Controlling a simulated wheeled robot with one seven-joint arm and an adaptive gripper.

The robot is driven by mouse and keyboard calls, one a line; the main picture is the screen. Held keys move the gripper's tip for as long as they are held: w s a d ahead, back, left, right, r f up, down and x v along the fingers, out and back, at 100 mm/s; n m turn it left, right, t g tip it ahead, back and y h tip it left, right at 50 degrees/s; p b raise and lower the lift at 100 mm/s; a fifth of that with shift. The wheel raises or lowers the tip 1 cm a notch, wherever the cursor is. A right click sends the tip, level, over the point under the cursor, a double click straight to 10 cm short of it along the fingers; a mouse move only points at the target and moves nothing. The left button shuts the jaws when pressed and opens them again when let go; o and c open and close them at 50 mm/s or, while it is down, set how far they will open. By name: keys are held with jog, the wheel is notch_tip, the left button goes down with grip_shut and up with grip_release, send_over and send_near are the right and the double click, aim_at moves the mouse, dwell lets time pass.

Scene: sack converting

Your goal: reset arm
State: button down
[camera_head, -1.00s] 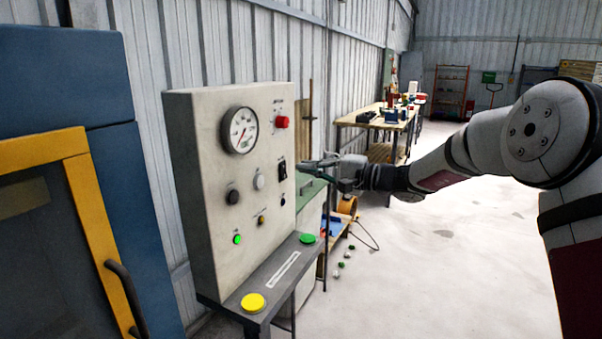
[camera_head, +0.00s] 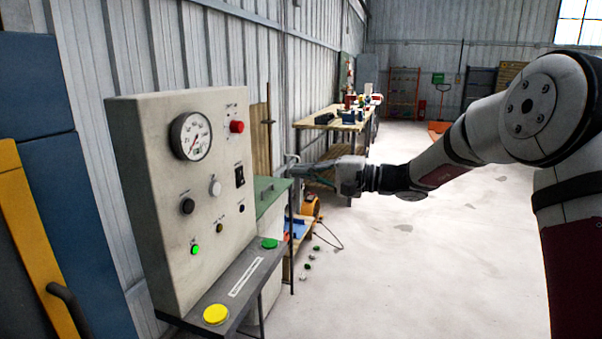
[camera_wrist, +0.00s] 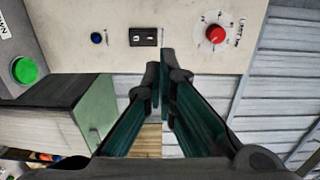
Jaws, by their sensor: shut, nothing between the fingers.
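My gripper (camera_head: 296,170) is shut and empty. In the head view it is held out in the air to the right of the beige control panel (camera_head: 150,200), pointing left. In the wrist view the closed fingertips (camera_wrist: 161,75) show in front of the panel face (camera_wrist: 80,45), between the black rocker switch (camera_wrist: 143,37) and the red knob (camera_wrist: 215,34). A gap between fingertips and panel shows in the head view. My arm stretches in from the right, bent at a large joint.
The panel carries a gauge (camera_head: 191,136), a lit green lamp (camera_head: 194,250), and green (camera_head: 269,243) and yellow (camera_head: 215,314) buttons on its shelf. A green cabinet (camera_head: 270,194) stands behind. A workbench (camera_head: 330,122) is further back. The floor (camera_head: 430,270) at right is clear.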

jog(key=s+r+n+g+h+p, duration=0.3)
jog(key=s+h, duration=0.4)
jog(key=s, duration=1.6)
jog(key=s+d+f+h+p, duration=0.1)
jog(key=s+d+h+p, duration=0.1)
jog(key=s+d+h, duration=0.3)
jog(key=s+d+f+t+h+p, duration=0.1)
jog(key=s+d+h, duration=0.3)
jog(key=s+d, duration=0.9)
jog(key=s+p, duration=0.1)
jog(key=s, duration=0.4)
jog(key=shift+s+f+n+h, duration=0.15)
jog(key=shift+f+n+h, duration=0.05)
jog(key=shift+n+h, duration=0.2)
